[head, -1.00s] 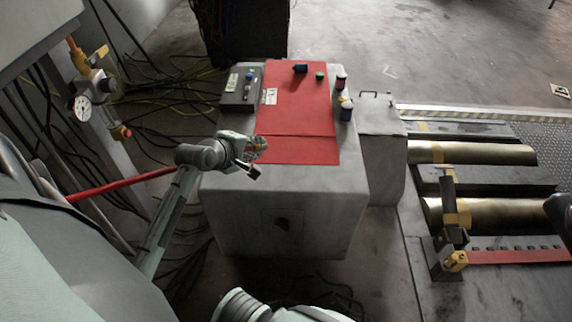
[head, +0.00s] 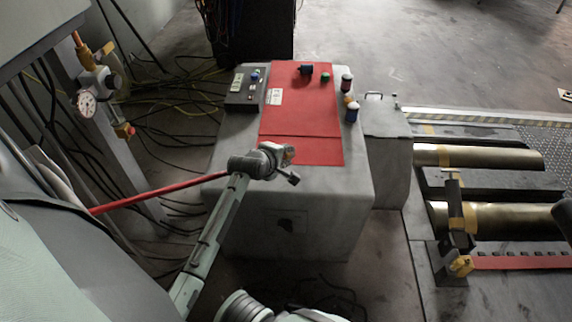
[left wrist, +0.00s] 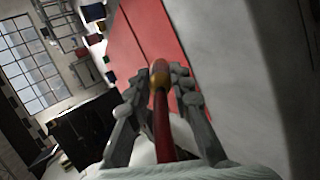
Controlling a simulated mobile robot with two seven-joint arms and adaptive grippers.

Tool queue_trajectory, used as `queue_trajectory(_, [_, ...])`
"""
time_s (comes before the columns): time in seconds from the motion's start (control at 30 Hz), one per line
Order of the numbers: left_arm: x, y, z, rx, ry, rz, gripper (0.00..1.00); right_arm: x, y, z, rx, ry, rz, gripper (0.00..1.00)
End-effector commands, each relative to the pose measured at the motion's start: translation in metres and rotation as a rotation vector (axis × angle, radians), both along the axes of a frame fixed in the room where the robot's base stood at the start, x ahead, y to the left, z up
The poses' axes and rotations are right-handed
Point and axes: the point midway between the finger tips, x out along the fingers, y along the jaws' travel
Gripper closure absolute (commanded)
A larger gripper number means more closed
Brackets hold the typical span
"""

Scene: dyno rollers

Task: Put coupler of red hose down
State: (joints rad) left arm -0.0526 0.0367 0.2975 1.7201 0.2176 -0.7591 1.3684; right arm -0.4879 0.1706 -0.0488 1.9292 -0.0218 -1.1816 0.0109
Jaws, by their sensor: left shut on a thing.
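The red hose (head: 160,191) comes in from the left in the head view and runs up to my left gripper (head: 285,163). In the left wrist view the hose (left wrist: 163,130) ends in a brass-coloured coupler (left wrist: 159,75) between the two fingers of my left gripper (left wrist: 172,78), which is shut on it. The gripper is over the near part of the grey cabinet (head: 330,195), by the near edge of the red mat (head: 300,150). In the head view the coupler is mostly hidden by the gripper. My right gripper is not in view.
A control box (head: 243,88) sits at the cabinet's back left. The mat's middle is clear. Rollers (head: 490,157) lie to the right; a gauge (head: 86,103) is at left.

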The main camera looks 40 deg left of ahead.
Motion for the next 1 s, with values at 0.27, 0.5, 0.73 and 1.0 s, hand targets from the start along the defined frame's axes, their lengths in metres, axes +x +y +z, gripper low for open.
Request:
queue_trajectory(0.27, [-0.001,0.001,-0.036,0.000,0.002,0.000,1.00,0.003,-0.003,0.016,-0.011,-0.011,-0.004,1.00])
queue_trajectory(0.5, [-0.001,0.001,-0.036,0.000,0.002,0.000,1.00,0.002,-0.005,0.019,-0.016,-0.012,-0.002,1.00])
queue_trajectory(0.73, [-0.001,0.001,-0.038,0.000,0.003,0.000,0.70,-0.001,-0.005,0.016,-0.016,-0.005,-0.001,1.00])
queue_trajectory(1.0, [-0.001,0.000,-0.035,0.000,0.002,0.000,0.70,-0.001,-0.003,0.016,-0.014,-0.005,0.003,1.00])
